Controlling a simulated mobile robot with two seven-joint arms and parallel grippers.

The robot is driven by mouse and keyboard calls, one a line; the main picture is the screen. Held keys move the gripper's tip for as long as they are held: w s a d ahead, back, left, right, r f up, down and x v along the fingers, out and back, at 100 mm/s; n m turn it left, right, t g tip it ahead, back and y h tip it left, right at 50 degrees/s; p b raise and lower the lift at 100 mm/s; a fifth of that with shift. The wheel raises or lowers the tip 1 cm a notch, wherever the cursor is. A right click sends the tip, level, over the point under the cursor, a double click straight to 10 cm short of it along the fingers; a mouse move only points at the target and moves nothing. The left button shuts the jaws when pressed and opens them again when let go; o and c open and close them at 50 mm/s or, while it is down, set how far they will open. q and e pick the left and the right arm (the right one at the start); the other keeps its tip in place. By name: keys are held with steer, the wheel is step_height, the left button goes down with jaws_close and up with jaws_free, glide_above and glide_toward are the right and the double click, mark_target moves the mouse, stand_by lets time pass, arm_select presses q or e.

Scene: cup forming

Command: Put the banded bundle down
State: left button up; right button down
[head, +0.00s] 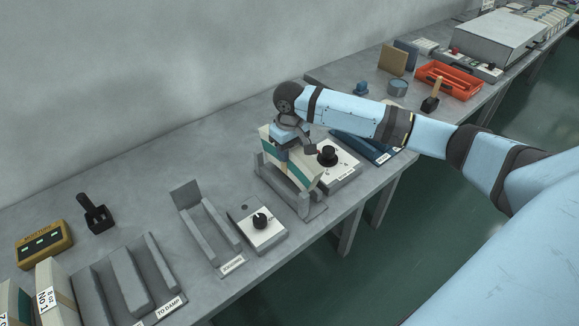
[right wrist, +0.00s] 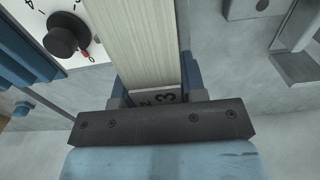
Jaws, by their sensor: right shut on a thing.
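The banded bundle (head: 307,169) is a cream block with a green band, tilted in the head view. My right gripper (head: 288,142) is shut on it from above. The bundle is at a grey cradle (head: 304,206) with upright ends; its lower part overlaps the cradle, and I cannot tell whether it rests there or hangs just above. In the right wrist view the bundle (right wrist: 134,40) runs as a stack of pale sheet edges between the fingers of my right gripper (right wrist: 157,88), with a printed label near the palm. My left gripper is not in view.
A white dial box (head: 336,172) stands close right of the cradle, another dial box (head: 258,226) to its left. An empty grey holder (head: 207,228) and a slotted rack (head: 128,280) are further left. An orange crate (head: 449,80) is far right. The wall runs behind the bench.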

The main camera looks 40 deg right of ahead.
mark_target(289, 166)
steer(key=shift+f, duration=3.05)
steer(key=c, duration=0.7)
jaws_free()
steer(key=shift+f, duration=0.15)
step_height(289, 166, up, 12)
steer(key=shift+r, duration=0.15)
